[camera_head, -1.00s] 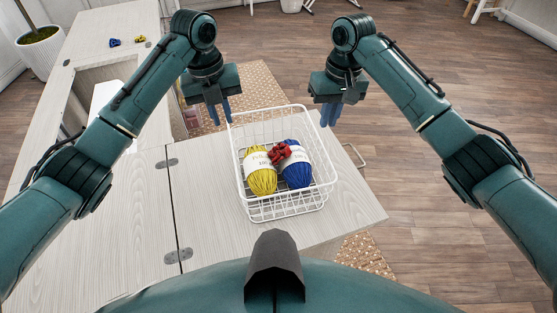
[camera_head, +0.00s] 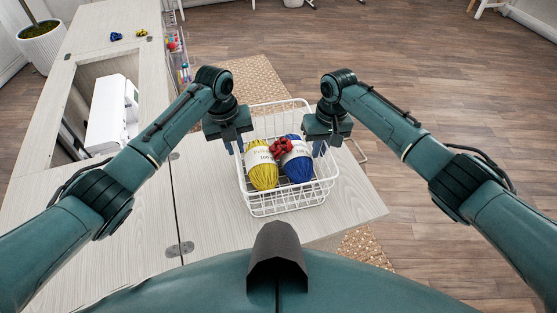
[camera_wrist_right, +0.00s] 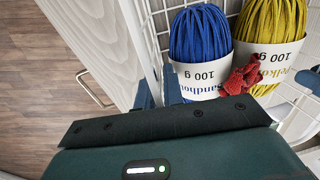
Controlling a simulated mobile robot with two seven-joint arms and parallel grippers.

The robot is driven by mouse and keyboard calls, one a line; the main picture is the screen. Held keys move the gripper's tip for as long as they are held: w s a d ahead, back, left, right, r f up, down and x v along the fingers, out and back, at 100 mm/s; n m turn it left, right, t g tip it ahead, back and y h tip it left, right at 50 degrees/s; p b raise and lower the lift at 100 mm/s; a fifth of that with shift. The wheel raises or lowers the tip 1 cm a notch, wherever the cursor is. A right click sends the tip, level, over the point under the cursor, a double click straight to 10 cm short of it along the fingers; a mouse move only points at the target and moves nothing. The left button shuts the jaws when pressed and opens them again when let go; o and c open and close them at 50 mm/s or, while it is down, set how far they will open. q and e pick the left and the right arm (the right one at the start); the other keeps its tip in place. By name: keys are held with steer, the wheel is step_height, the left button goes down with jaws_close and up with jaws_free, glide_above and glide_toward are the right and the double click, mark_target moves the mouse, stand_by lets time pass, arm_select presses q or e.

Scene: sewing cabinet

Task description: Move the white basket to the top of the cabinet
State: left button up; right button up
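The white wire basket (camera_head: 292,208) stands on the pale wooden leaf of the cabinet (camera_head: 215,222). It holds a yellow yarn ball (camera_head: 262,177), a blue yarn ball (camera_head: 298,170) and a small red item (camera_head: 282,147) on top. My left gripper (camera_head: 234,145) is at the basket's left rim, fingers apart and pointing down. My right gripper (camera_head: 319,148) is at the right rim. In the right wrist view its fingers (camera_wrist_right: 159,90) are apart, with the white rim between them. I cannot see the left fingers' contact with the rim clearly.
A white machine (camera_head: 110,115) sits in the cabinet's opening at the left. Small blue (camera_head: 116,36) and yellow (camera_head: 141,33) items lie on the far cabinet top beside a potted plant (camera_head: 40,45). Bare wooden floor lies to the right.

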arm_select(q)
steer(key=shift+f, duration=0.45)
arm_select(e)
steer(key=shift+f, duration=0.4)
arm_select(q)
jaws_close()
arm_select(e)
jaws_close()
arm_select(q)
steer(key=shift+r, duration=0.15)
arm_select(e)
steer(key=shift+r, duration=0.15)
